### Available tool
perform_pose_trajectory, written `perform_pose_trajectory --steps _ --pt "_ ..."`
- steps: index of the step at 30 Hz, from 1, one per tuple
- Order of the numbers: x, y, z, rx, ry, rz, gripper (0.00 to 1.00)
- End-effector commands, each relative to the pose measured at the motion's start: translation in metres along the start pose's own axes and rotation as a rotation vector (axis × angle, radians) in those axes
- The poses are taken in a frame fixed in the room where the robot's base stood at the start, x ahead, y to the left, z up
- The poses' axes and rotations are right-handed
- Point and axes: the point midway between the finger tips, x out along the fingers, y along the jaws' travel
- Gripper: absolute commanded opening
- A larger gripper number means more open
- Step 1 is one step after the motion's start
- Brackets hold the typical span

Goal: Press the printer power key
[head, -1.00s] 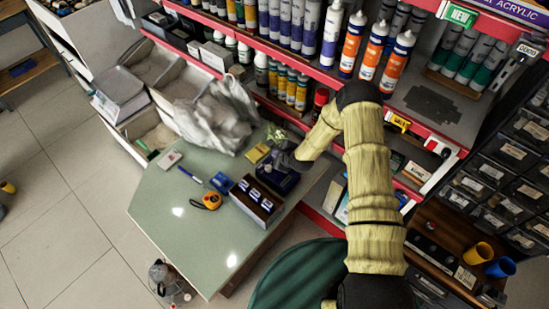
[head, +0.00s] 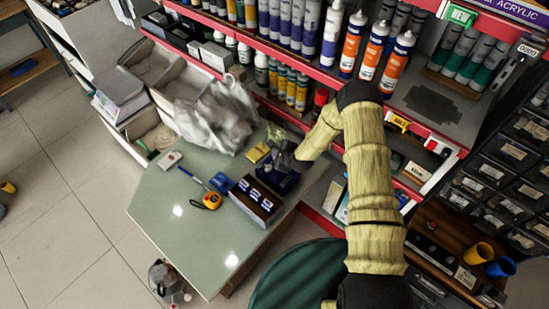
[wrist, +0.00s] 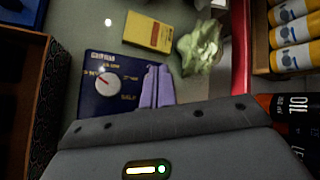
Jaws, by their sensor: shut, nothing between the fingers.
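A dark blue box-like device (head: 287,184) sits at the table's right back edge, partly hidden under my gripper in the head view. In the wrist view its blue face (wrist: 98,112) shows a round white dial and small white print that I cannot read. I take it to be the printer; no power key can be made out. My gripper (wrist: 155,72) is shut and empty, its two purple fingers together over the right part of the blue face. Whether they touch it I cannot tell. In the head view my gripper (head: 281,161) is small and dark above the device.
A brown box with blue-and-white packs (head: 256,200) stands beside the device. A yellow pack (head: 257,153), a crumpled greenish thing (wrist: 200,45) and a plastic bag (head: 215,115) lie behind. An orange tape measure (head: 210,200) lies left. Bottle shelves (head: 300,85) rise behind. The table's front is clear.

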Motion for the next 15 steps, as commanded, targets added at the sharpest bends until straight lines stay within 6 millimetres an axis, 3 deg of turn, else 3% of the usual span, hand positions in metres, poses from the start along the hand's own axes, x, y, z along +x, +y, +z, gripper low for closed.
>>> perform_pose_trajectory --steps 15 --pt "0.0058 0.0048 -0.0037 0.000 0.000 0.001 0.00"
